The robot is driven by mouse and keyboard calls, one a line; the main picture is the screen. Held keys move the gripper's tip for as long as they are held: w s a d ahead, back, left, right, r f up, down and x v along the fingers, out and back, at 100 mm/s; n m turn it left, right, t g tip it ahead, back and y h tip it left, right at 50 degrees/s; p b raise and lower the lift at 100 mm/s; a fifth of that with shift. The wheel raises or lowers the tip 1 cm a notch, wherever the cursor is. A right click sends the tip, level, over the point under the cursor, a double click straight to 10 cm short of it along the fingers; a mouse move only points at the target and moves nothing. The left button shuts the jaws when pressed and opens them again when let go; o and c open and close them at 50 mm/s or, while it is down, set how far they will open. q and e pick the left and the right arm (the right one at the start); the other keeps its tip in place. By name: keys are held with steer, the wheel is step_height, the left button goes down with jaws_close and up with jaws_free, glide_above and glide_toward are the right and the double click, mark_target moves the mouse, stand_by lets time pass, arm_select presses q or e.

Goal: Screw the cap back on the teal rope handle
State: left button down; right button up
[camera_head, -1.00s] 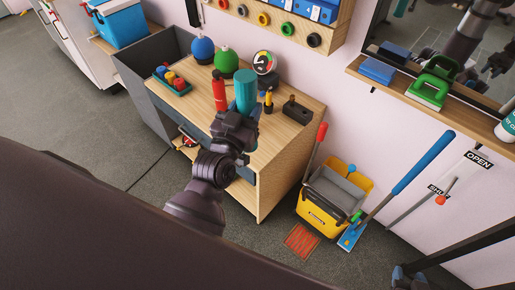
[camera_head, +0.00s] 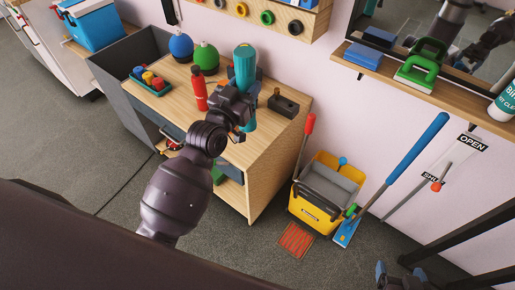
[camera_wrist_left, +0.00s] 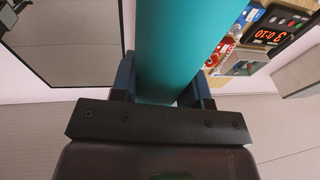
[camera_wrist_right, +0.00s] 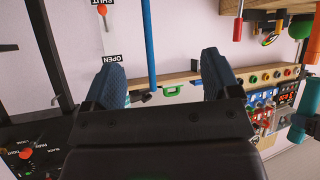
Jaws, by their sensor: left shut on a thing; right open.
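The teal handle (camera_head: 245,62) is a long plain cylinder, held upright above the right part of the workbench in the head view. My left gripper (camera_head: 238,100) is shut around it. In the left wrist view the teal handle (camera_wrist_left: 185,45) passes between the two fingers (camera_wrist_left: 160,92). My right gripper (camera_head: 388,274) is far off at the lower right of the head view. Its blue fingers are open and empty in the right wrist view (camera_wrist_right: 163,82). The teal handle (camera_wrist_right: 309,115) shows there at the right edge. I cannot make out a cap or rope.
The wooden workbench (camera_head: 262,150) carries a red bottle (camera_head: 199,88), blue and green round flasks, a small tray and a dark block (camera_head: 283,105). A yellow bucket (camera_head: 322,203) and a blue-handled mop (camera_head: 420,145) stand to its right.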

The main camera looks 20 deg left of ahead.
arm_select(q)
steer(key=w+f+h+b, duration=0.1)
steer(key=w+f+b, duration=0.1)
steer(key=w, duration=0.4)
steer(key=w+a+f+m+h+b, duration=0.1)
steer(key=w+f+b, duration=0.1)
steer(key=w, duration=0.4)
steer(key=shift+m+g+h+b, duration=0.3)
steer(key=shift+g+b, duration=0.1)
steer(key=shift+b, duration=0.4)
arm_select(e)
step_height(320, 180, down, 6)
steer(key=shift+s+a+g, duration=0.15)
steer(key=shift+a+g, duration=0.05)
steer(key=shift+g, duration=0.1)
arm_select(q)
steer(key=shift+a+f, duration=0.1)
steer(key=shift+f, duration=0.05)
arm_select(e)
steer(key=shift+f, duration=0.2)
arm_select(q)
step_height(320, 180, down, 14)
steer(key=b, duration=0.4)
arm_select(e)
step_height(320, 180, down, 4)
steer(key=shift+s+d+r+g, duration=0.1)
steer(key=shift+s+d+g, duration=0.05)
steer(key=shift+g, duration=0.15)
steer(key=shift+r, duration=0.1)
